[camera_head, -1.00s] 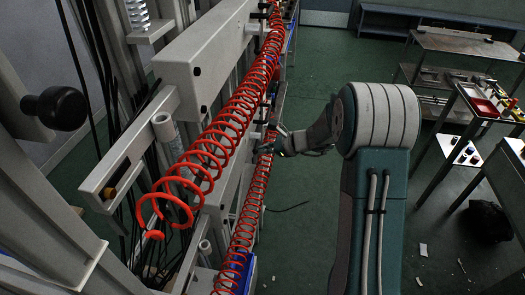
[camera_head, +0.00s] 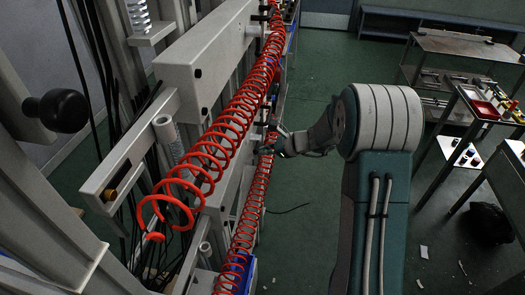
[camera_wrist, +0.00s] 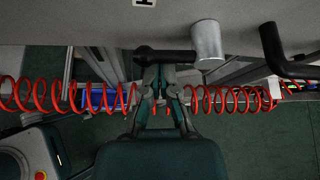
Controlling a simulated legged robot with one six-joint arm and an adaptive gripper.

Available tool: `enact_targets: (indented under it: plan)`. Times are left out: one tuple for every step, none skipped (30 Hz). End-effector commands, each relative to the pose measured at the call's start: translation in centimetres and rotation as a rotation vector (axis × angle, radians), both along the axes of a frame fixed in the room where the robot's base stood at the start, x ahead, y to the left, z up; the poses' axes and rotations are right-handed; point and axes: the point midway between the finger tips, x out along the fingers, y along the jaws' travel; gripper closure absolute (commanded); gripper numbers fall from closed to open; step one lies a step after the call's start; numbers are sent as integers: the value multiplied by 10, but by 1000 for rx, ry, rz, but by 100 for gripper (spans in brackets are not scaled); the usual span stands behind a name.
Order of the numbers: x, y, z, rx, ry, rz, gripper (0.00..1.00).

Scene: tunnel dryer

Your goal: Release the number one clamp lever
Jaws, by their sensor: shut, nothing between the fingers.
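In the wrist view, a black clamp lever (camera_wrist: 165,57) lies sideways, joined at its right end to a short pale metal cylinder (camera_wrist: 208,45). A small white label (camera_wrist: 144,2) is cut off at the top edge above it; I cannot read it surely. My gripper (camera_wrist: 160,72) has its fingers close together with their tips at the lever's underside in the picture; I cannot tell if they touch it. In the head view my gripper (camera_head: 271,146) is beside the machine, partly behind the red coil; the lever cannot be made out there.
A red coiled hose (camera_head: 225,130) runs along the machine and crosses behind my fingers in the wrist view. A second black lever (camera_wrist: 283,55) is at the right. A bench (camera_head: 465,45) stands at the right, with open green floor between.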

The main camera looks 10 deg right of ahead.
Motion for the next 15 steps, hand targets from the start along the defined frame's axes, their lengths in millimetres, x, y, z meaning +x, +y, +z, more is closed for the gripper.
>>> enact_targets:
  plan:
    - [0,0,0,0,0,0,100]
    - [0,0,0,0,0,0,100]
    - [-1,-2,1,0,-1,-1,100]
    - [-1,-3,2,0,-1,-1,100]
    - [-2,-6,4,0,-2,-1,100]
    - [-4,-9,6,-1,-2,-2,100]
    - [-6,-13,9,-1,-2,-2,100]
    - [-9,-18,11,-1,-2,-4,100]
    - [-12,-23,15,-1,-2,-4,100]
    - [-15,-28,18,-1,-3,-3,100]
    - [-18,-34,21,-1,-3,-5,100]
    - [-21,-40,25,-1,-2,-4,100]
    - [-24,-45,29,-1,-2,-4,100]
    - [-27,-50,32,-2,-2,-5,100]
    - [-30,-56,36,-1,-2,-4,100]
